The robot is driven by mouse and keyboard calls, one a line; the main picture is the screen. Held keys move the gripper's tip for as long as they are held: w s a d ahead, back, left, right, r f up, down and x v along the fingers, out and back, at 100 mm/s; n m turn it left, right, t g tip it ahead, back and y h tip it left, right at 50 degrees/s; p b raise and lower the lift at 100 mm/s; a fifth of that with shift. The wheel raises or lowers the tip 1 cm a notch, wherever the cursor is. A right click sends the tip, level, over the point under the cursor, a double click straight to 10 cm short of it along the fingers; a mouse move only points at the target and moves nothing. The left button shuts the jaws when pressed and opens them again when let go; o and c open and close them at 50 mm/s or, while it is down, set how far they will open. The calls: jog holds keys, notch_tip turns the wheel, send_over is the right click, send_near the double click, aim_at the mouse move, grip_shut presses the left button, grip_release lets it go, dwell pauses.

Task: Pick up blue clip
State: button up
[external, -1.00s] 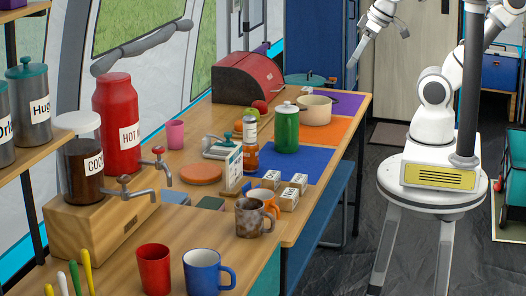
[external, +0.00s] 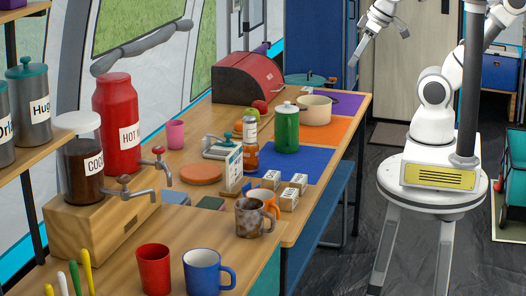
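I cannot pick out a blue clip in the external view. My gripper (external: 372,33) is near the top edge, to the right of the table's far end and above the floor. No held object can be made out.
The wooden table (external: 330,196) holds a blue mug (external: 203,272), a red cup (external: 154,268), a green canister (external: 286,130), a beige pot (external: 314,109), a red bread box (external: 248,79) and small labelled boxes (external: 289,198). The floor between table and robot is clear.

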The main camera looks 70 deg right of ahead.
aim_at(249, 182)
jog(key=shift+w, duration=0.1)
